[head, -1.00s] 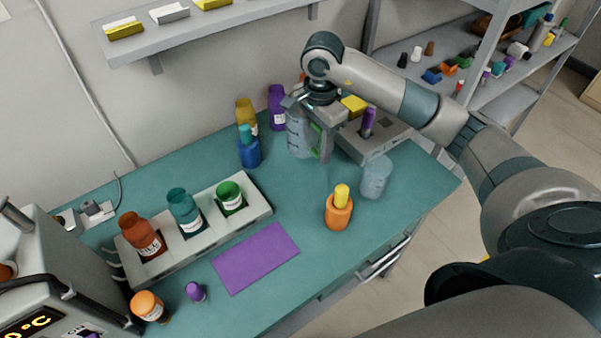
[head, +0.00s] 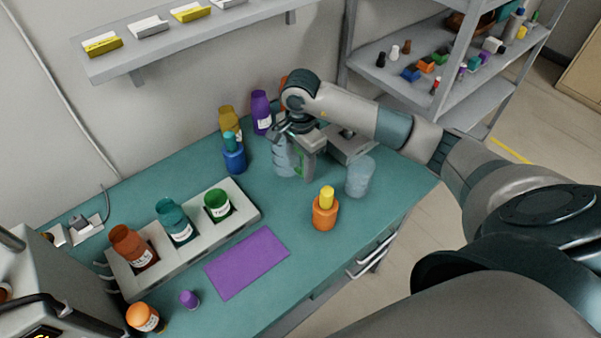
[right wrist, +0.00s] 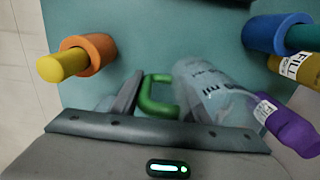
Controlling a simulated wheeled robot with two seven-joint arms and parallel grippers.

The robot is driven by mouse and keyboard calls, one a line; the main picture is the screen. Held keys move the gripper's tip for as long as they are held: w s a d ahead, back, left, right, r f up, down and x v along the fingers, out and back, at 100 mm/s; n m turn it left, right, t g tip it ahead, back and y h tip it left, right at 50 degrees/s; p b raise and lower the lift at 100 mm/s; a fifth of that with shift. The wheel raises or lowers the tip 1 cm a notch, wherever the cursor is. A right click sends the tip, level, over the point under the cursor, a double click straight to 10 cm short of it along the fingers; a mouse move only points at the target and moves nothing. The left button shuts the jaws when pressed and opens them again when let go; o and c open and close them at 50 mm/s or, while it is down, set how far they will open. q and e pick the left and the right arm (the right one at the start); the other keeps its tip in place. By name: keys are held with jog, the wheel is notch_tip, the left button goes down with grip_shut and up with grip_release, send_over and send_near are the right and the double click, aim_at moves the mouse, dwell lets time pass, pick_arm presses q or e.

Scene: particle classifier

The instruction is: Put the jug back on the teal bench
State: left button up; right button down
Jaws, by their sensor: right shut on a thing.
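The jug (head: 284,157) is clear, with a green handle (right wrist: 152,96) and printed marks on its side. My right gripper (head: 302,148) is shut on the handle, and the jug is upright at the back right of the teal bench (head: 320,246). The jug's base is at or very near the bench top; I cannot tell whether it touches. In the right wrist view the jug body (right wrist: 215,88) is beside the fingers, over the bench. My left gripper is not in view.
A clear beaker (head: 360,177) and an orange holder with a yellow top (head: 325,212) stand right and in front. Blue (head: 234,159), amber (head: 228,124) and purple (head: 261,113) bottles stand left and behind. Bench around the purple mat (head: 247,262) is partly free.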

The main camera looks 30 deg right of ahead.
aim_at(301, 171)
jog(key=shift+f, duration=0.1)
notch_tip(301, 171, down, 2)
jog(key=shift+f+p, duration=0.25)
jog(key=shift+p, duration=0.4)
jog(key=shift+f, duration=0.5)
jog(key=shift+f, duration=0.15)
jog(key=c, duration=1)
grip_release()
